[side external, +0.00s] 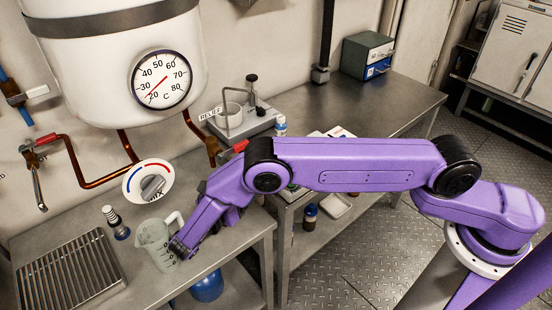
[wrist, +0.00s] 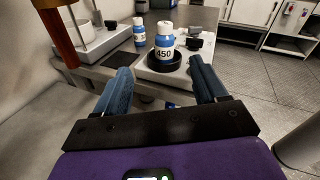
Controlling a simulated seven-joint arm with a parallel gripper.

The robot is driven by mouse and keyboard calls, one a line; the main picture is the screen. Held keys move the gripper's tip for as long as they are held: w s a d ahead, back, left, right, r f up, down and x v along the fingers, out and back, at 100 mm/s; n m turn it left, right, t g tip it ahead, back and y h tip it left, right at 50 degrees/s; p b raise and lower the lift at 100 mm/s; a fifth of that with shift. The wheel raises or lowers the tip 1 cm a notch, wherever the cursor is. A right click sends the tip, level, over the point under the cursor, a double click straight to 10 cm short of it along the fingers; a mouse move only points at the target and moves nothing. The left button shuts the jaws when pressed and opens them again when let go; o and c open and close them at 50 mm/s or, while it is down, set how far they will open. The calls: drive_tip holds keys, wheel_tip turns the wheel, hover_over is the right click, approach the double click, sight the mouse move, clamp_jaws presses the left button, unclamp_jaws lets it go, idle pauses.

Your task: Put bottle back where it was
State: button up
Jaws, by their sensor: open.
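In the wrist view a white bottle with a blue label reading 450 (wrist: 164,48) stands upright on a dark round pad on a pale device. My gripper (wrist: 161,68) is open, with one blue finger on each side of the picture. The bottle shows beyond the fingertips, between them in the picture; nothing is seen held. A second blue-and-white bottle (wrist: 139,32) stands behind it to the left and also shows in the side view (side external: 280,126). In the side view my arm hides the 450 bottle, and I cannot make out the fingers.

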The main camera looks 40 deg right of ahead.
drive_tip(key=w+d+m, duration=0.1)
drive_tip(key=d, duration=0.3)
drive_tip(key=w+d+f+m, duration=0.1)
drive_tip(key=d, duration=0.3)
drive_tip(key=w+d+f+h, duration=0.1)
drive_tip(key=w+d, duration=0.1)
drive_tip(key=d, duration=0.2)
drive_tip(key=shift+w+d+f+m+g, duration=0.1)
drive_tip(key=shift+f+m+g, duration=0.05)
drive_tip(key=shift+m+g, duration=0.2)
drive_tip(key=shift+x, duration=2.55)
drive_tip(key=c, duration=1.2)
drive_tip(key=shift+r, duration=0.25)
